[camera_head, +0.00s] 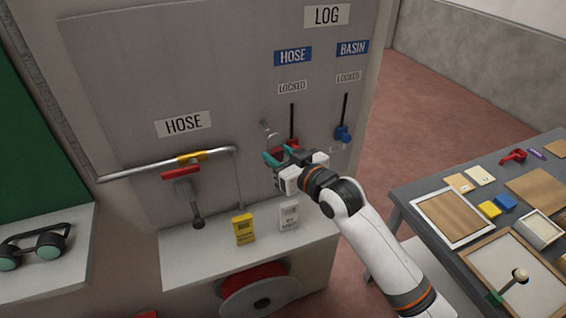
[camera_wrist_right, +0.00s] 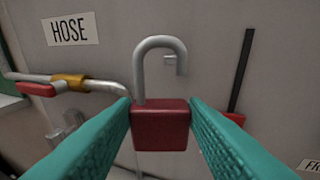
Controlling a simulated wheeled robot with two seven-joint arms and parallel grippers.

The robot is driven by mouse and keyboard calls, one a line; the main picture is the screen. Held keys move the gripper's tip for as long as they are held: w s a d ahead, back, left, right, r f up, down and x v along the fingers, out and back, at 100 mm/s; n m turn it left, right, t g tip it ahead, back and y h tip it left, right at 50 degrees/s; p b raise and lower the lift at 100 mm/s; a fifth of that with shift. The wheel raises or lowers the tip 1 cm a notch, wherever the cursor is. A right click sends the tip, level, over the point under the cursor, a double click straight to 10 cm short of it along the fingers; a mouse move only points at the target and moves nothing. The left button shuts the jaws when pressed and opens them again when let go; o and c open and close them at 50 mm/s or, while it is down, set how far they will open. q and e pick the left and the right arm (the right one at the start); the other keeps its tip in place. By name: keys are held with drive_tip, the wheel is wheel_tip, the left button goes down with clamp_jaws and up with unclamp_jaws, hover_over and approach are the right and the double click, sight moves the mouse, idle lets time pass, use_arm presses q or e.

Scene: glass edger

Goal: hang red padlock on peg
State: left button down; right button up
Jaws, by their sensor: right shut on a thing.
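My right gripper (camera_head: 278,160) is shut on the red padlock (camera_head: 285,150), in front of the grey panel. In the right wrist view the padlock's red body (camera_wrist_right: 161,125) sits between the teal fingers. Its grey shackle (camera_wrist_right: 160,50) points up and its short end stands free of the body, so it is open. A dark upright bar (camera_head: 292,118) with red at its foot is under the HOSE and LOCKED labels, just behind and right of the padlock. My left gripper is not in view.
A similar bar with a blue part (camera_head: 343,133) is under the BASIN label. A pipe with a red-handled valve (camera_head: 180,173) is to the left. A ledge (camera_head: 200,265) below holds a yellow tag (camera_head: 243,229) and a white tag (camera_head: 289,215). A cluttered table (camera_head: 405,208) stands right.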

sight(276, 147)
drive_tip(key=shift+w+a+f+b, duration=0.1)
drive_tip(key=shift+w+a+b, duration=0.25)
drive_tip(key=shift+w+b, duration=0.4)
drive_tip(key=shift+w+a+f+b, duration=0.1)
drive_tip(key=shift+w+a+b, duration=0.35)
drive_tip(key=shift+w, duration=0.55)
drive_tip(key=shift+w+a+f+b, duration=0.1)
drive_tip(key=shift+w+a+b, duration=0.15)
drive_tip(key=shift+w+b, duration=0.55)
drive_tip(key=shift+w+a+f, duration=0.1)
drive_tip(key=shift+w+a, duration=0.1)
drive_tip(key=shift+w, duration=0.45)
drive_tip(key=shift+f, duration=0.1)
drive_tip(key=o, duration=1.1)
drive_tip(key=shift+c, duration=0.2)
drive_tip(key=shift+o, duration=0.4)
